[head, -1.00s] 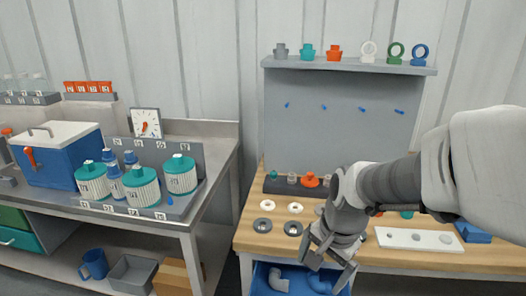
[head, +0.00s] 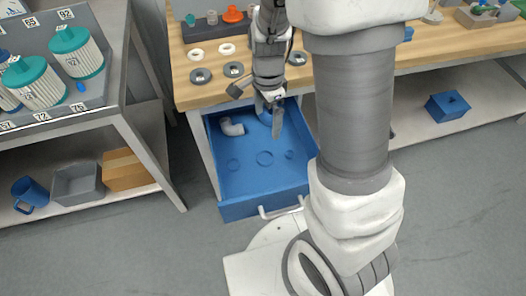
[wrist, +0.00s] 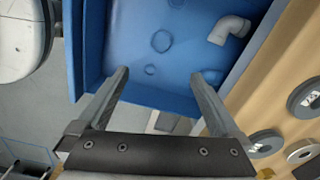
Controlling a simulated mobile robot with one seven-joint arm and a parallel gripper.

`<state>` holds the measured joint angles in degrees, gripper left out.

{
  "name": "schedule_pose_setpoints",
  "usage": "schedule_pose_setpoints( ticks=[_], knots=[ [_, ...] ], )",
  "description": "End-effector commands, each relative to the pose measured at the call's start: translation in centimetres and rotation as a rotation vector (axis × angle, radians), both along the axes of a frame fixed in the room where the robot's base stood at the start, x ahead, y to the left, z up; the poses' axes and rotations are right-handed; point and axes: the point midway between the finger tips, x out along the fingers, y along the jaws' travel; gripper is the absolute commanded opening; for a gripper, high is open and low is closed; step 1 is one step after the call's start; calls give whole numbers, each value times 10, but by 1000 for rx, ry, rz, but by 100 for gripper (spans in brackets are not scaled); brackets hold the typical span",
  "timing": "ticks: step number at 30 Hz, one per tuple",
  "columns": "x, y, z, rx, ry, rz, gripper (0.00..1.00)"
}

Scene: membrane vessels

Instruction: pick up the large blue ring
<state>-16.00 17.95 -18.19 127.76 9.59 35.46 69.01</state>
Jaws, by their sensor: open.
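In the wrist view the large ring (wrist: 161,41) is beyond the fingertips, near the middle. My gripper (head: 257,106) is open and empty, above the back part of the drawer. In the wrist view its two fingers (wrist: 160,76) are spread apart, with nothing between them.
A pale grey pipe elbow (head: 232,127) and a blue fitting (head: 266,116) lie at the drawer's back. Drawer walls surround the rings, and the wooden bench top (head: 185,67) overhangs behind. Grey washers (head: 200,75) sit on the bench. My arm hides part of the drawer's right side.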

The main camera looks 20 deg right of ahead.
Motion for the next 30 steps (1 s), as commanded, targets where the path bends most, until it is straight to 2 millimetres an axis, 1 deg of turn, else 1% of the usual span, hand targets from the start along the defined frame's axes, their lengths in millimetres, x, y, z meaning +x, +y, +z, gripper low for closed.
schedule_pose_setpoints(
  ticks=[5,12,15,19,26,30],
  knots=[
    [-1,-1,-29,-2,6,-2,100],
    [-1,0,-83,0,6,-2,100],
    [-1,0,-102,-1,5,-3,100],
    [-1,0,-117,-1,3,-1,100],
    [0,1,-128,0,2,0,100],
    [1,4,-147,-1,3,-1,100]
  ],
)
